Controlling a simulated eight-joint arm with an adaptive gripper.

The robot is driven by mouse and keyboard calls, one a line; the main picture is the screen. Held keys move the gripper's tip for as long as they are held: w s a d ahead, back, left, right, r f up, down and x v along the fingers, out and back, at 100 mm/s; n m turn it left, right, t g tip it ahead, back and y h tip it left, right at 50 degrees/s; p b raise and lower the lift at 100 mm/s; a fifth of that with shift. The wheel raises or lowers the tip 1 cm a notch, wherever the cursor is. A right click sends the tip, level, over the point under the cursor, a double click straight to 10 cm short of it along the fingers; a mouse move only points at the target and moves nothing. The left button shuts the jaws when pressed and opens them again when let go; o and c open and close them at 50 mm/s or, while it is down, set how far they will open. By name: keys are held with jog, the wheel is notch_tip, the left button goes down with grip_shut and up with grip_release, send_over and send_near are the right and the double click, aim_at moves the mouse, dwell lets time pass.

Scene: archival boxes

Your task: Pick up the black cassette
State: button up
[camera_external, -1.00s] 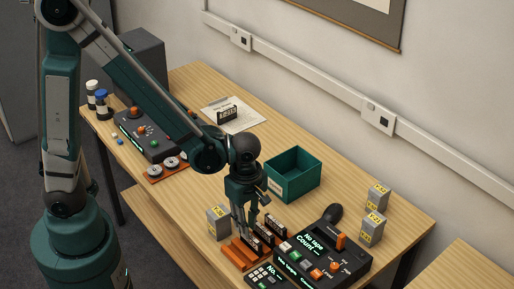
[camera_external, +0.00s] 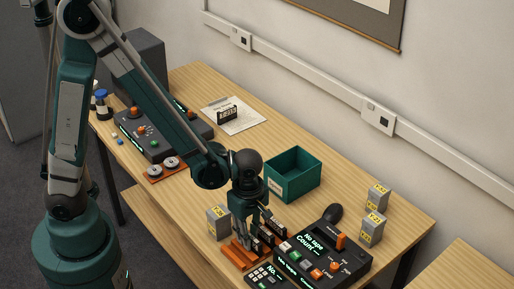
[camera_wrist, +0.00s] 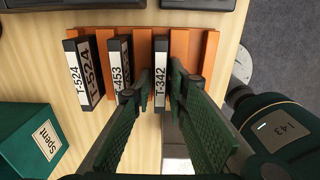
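Three black cassettes with white labels stand in an orange slotted rack (camera_wrist: 205,50) in the wrist view: T-524 (camera_wrist: 90,72), T-453 (camera_wrist: 121,62) and T-342 (camera_wrist: 161,65). My gripper (camera_wrist: 160,85) is open, its green fingers on either side of T-342, with a narrow gap seeming to show on both sides. In the external view my gripper (camera_external: 254,237) is low over the rack (camera_external: 237,254) and partly hides the cassettes. Another black cassette (camera_external: 228,113) stands on a paper sheet further back.
A green open box (camera_external: 293,176) labelled "Spent" (camera_wrist: 47,143) stands beside the rack. A console (camera_external: 322,258) reading "No tape" is close on the right. Grey boxes (camera_external: 218,222) (camera_external: 373,230) stand nearby. Another control console (camera_external: 152,138) is at the back left.

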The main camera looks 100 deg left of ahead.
dwell(0.5)
grip_shut()
jog(key=shift+r, duration=0.15)
jog(key=shift+r+p, duration=0.95)
jog(key=shift+r, duration=3.95)
